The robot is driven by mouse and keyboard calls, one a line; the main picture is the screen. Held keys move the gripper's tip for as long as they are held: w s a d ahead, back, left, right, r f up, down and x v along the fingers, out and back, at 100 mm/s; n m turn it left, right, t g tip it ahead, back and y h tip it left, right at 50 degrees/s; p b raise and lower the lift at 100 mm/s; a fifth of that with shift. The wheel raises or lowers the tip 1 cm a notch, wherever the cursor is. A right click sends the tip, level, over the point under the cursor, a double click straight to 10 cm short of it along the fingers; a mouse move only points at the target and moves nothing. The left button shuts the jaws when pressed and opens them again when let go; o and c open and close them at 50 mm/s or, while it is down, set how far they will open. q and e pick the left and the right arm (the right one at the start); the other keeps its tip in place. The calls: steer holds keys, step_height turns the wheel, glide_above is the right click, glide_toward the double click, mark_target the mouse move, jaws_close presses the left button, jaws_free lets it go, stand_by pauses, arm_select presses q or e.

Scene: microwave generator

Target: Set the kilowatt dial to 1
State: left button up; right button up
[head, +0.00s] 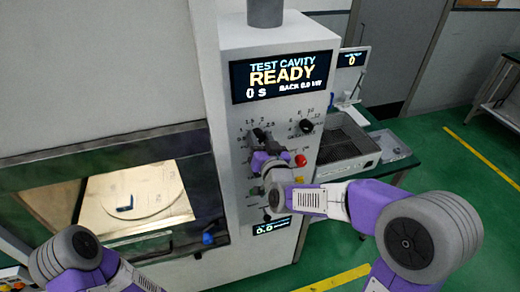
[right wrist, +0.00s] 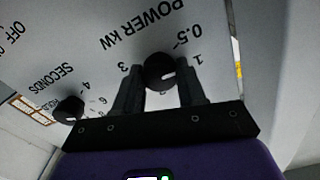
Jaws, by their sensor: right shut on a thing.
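The kilowatt dial (right wrist: 160,72) is a round black knob with a white mark, under the upside-down POWER KW lettering in the right wrist view. Its mark points right, roughly toward the side of the printed 1; the exact setting is hard to read. My right gripper (right wrist: 160,85) is shut on this knob, with one finger on each side. In the head view my right gripper (head: 261,140) is at the panel's left dial and covers much of it. My left arm shows at the lower left of the head view, but its gripper is out of frame.
The seconds dial (head: 306,126) sits right of my gripper, above a red button (head: 300,160). The display (head: 283,76) reads READY, 0 S. The cavity window (head: 110,200) is at left. A grey tray (head: 348,150) stands right of the panel.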

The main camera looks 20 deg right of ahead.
steer(key=m+b, duration=0.2)
steer(key=b, duration=0.1)
steer(key=shift+f+m, duration=0.15)
steer(key=shift+m, duration=0.25)
steer(key=shift+m+b, duration=0.6)
steer(key=shift+b, duration=0.15)
steer(key=shift+r, duration=0.2)
steer(key=o, duration=1.1)
steer(key=shift+c, duration=0.2)
steer(key=s, duration=0.7)
steer(key=shift+s+d, duration=0.15)
steer(key=shift+s, duration=0.15)
